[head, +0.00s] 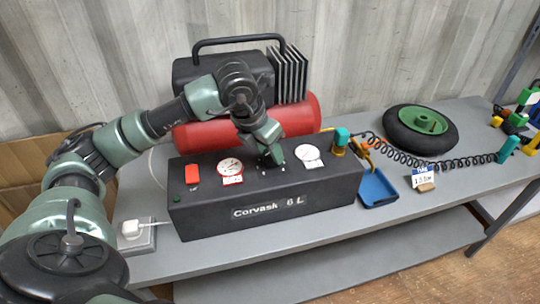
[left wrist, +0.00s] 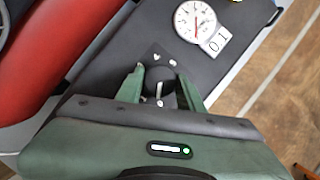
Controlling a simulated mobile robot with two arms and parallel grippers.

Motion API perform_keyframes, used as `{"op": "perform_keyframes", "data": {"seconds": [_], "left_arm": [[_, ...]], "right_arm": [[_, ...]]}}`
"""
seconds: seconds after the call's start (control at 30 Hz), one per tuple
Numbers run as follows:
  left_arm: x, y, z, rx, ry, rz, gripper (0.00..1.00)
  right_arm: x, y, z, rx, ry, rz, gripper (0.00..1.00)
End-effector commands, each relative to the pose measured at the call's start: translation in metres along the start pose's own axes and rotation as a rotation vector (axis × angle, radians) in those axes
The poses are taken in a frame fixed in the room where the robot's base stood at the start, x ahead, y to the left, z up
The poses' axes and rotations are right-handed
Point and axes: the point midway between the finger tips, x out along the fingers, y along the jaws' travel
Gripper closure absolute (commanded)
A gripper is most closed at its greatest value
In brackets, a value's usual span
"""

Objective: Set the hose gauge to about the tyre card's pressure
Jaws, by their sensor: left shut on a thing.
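My left gripper (head: 271,158) reaches down onto the top of the black compressor control box (head: 265,222). In the left wrist view its fingers (left wrist: 160,90) are shut on a dark round knob (left wrist: 158,76) with a pale mark. A round white gauge (head: 308,152) with a small card lies right of the gripper; the left wrist view shows a gauge (left wrist: 195,21) with a card whose digits look like 0 and 1. Another gauge (head: 230,167) is left of the gripper. The tyre card (head: 423,177), blue and white, stands right; its number is too small to read surely. My right gripper is not in view.
A red switch (head: 192,174) is on the box's left. The red tank (head: 310,113) stands behind. The coiled black hose (head: 420,161) runs right, past the wheel (head: 421,128). A blue tray (head: 377,188) lies beside the box. The grey bench's front right is clear.

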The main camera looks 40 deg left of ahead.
Motion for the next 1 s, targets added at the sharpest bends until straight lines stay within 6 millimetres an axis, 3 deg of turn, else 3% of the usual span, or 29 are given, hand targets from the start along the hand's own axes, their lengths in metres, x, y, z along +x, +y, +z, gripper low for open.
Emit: {"op": "perform_keyframes", "data": {"seconds": [0.1, 0.33, 1.0], "left_arm": [[0.003, 0.002, 0.000, 0.096, -0.004, -0.039, 1.00], [0.001, 0.003, 0.001, 0.297, -0.004, -0.123, 1.00], [-0.001, 0.005, 0.004, 0.782, -0.004, -0.323, 1.00]], "right_arm": [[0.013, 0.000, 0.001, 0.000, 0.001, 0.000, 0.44], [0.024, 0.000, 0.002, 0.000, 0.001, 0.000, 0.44], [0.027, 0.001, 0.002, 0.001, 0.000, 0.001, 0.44]]}}
